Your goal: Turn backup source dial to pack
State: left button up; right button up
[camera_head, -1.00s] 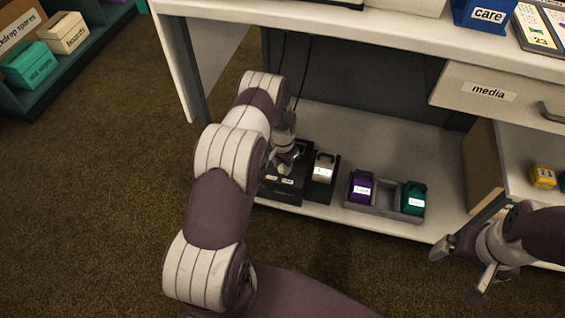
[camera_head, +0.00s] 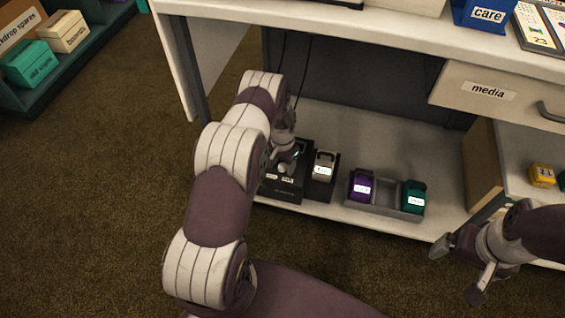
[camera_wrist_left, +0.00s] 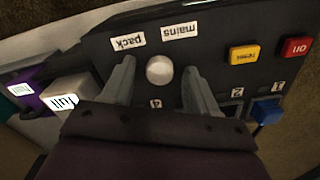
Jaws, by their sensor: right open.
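The backup unit is a dark box (camera_head: 281,193) on the low shelf, partly hidden by my left arm. In the left wrist view its dial is a round pale knob (camera_wrist_left: 159,71), with a "pack" label (camera_wrist_left: 128,41) and a "mains" label (camera_wrist_left: 180,31) beside it, both upside down. My left gripper (camera_wrist_left: 159,82) is open, one finger on each side of the knob, with visible gaps. In the head view it is at the box (camera_head: 288,160). Which label the dial points to cannot be told. My right gripper (camera_head: 458,272) is open and empty, in front of the shelf at right.
On the box are a red button (camera_wrist_left: 296,47), a yellow button (camera_wrist_left: 243,54) and a blue switch (camera_wrist_left: 267,111). Beside it are a white-grey pack (camera_head: 325,163) and a grey tray (camera_head: 385,208) with purple and teal packs. The media drawer (camera_head: 520,102) overhangs at right.

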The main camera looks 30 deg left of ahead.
aim_at(282, 166)
pick_arm(q)
notch_tip(282, 166, up, 13)
jog(key=p, duration=0.5)
jog(key=shift+p, duration=0.35)
jog(key=shift+f, duration=0.15)
